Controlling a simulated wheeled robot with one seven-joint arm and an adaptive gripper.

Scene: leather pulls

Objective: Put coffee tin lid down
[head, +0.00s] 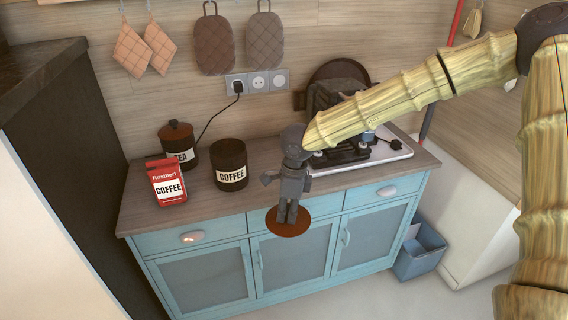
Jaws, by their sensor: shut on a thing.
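The coffee tin lid (288,228) is a round brown disc. My gripper (288,212) points down and is shut on it, holding it roughly level. In the head view the lid shows over the front of the blue cabinet, apart from the counter top. The lid's knob is hidden by the fingers. The black coffee tin (230,176) stands upright and lidless on the counter, to the left of and behind my gripper.
A red coffee bag (168,186) and a lidded tea tin (177,150) stand left of the coffee tin on the wooden counter (262,184). A stove (385,155) is to the right. Bare counter shows between the coffee tin and my gripper. A blue bin (420,257) stands on the floor.

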